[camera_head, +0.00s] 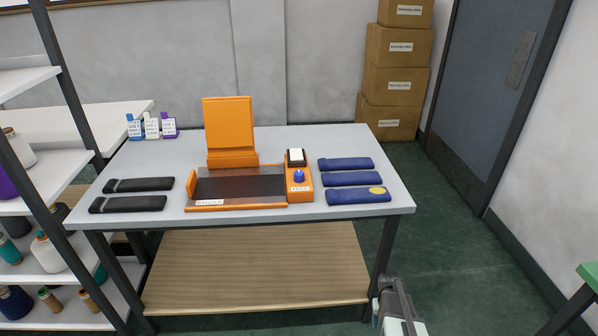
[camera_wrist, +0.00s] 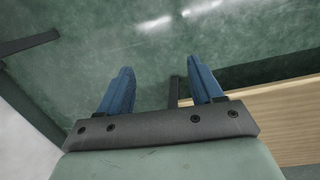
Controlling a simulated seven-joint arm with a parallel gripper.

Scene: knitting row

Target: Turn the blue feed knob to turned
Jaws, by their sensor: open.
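The blue feed knob (camera_head: 299,175) sits on top of an orange box (camera_head: 300,192) at the right end of the orange machine (camera_head: 238,206) on the table. A white label with small print is on the front of that box. The knob's turn position is too small to tell. My gripper (camera_wrist: 163,88) shows in the wrist view with its two blue fingers apart and nothing between them. It is over the green floor beside the table's lower wooden shelf, away from the knob. In the head view my arm (camera_head: 397,305) shows at the bottom right, in front of the table.
On the grey table (camera_head: 240,145), dark folded pieces (camera_head: 128,204) lie left of the machine and blue ones (camera_head: 350,179) lie right of it. An upright orange panel (camera_head: 229,124) stands behind. A spool shelf (camera_head: 35,210) is at left.

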